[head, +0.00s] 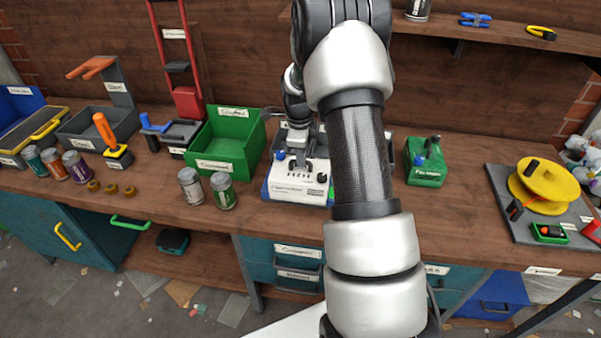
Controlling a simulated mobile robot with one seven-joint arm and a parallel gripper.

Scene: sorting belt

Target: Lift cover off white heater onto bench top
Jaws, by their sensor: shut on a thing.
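The white heater (297,193) is a low white box with labels on its front, standing on the bench behind my arm. Blue parts show at its sides. My gripper (298,160) points down at its top and is shut on the cover, as far as this small view shows. The fingertips and the seam between cover and heater are too small to make out. My arm hides the bench just right of the heater.
A green bin (226,145) stands left of the heater, with two cans (191,186) in front of it. A green box (425,163) stands right of my arm. A yellow reel (543,183) sits on a grey board farther right. Bare bench top (452,212) lies between.

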